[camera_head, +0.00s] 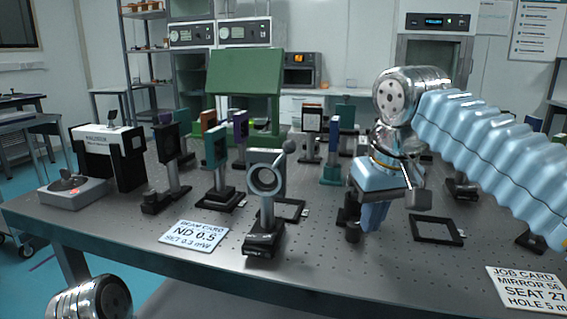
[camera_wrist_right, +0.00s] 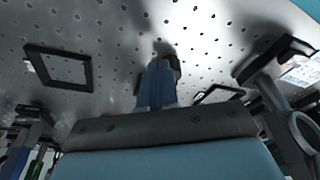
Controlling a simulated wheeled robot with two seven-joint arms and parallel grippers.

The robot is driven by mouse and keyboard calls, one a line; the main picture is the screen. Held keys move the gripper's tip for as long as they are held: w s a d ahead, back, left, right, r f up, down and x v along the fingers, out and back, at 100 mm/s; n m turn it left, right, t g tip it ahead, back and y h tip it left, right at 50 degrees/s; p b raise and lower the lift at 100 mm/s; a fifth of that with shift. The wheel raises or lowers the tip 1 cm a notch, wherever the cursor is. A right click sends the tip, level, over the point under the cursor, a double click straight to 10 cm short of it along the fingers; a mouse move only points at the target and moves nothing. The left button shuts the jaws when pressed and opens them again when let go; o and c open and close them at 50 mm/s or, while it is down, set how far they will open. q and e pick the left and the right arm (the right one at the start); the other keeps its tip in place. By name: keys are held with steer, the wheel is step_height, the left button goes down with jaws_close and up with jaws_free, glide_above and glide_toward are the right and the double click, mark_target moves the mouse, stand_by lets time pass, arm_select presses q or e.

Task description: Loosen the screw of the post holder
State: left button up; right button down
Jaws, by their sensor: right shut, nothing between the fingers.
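My right gripper (camera_head: 374,222) is shut and empty, pointing down over the optical table; its blue fingers (camera_wrist_right: 157,84) also show in the wrist view. A dark post holder (camera_head: 350,218) stands just beside and partly behind the fingers. In the wrist view a dark part (camera_wrist_right: 170,62) shows close behind the fingertips; I cannot tell whether they touch. A holder with a ring mount (camera_head: 262,238) stands upright to the left of the gripper; it is at the right edge of the wrist view (camera_wrist_right: 274,90). No holder's screw can be made out clearly. My left gripper is out of view.
Flat black square frames lie on the table, one to the right (camera_head: 437,230) and one to the left (camera_head: 290,210) of the gripper. Several mounted optics (camera_head: 216,160) stand behind. A beam card (camera_head: 195,235) and a job card (camera_head: 528,289) lie near the front edge.

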steer(key=shift+s+f+b, duration=0.1)
steer(key=shift+f+b, duration=0.2)
steer(key=shift+f, duration=0.5)
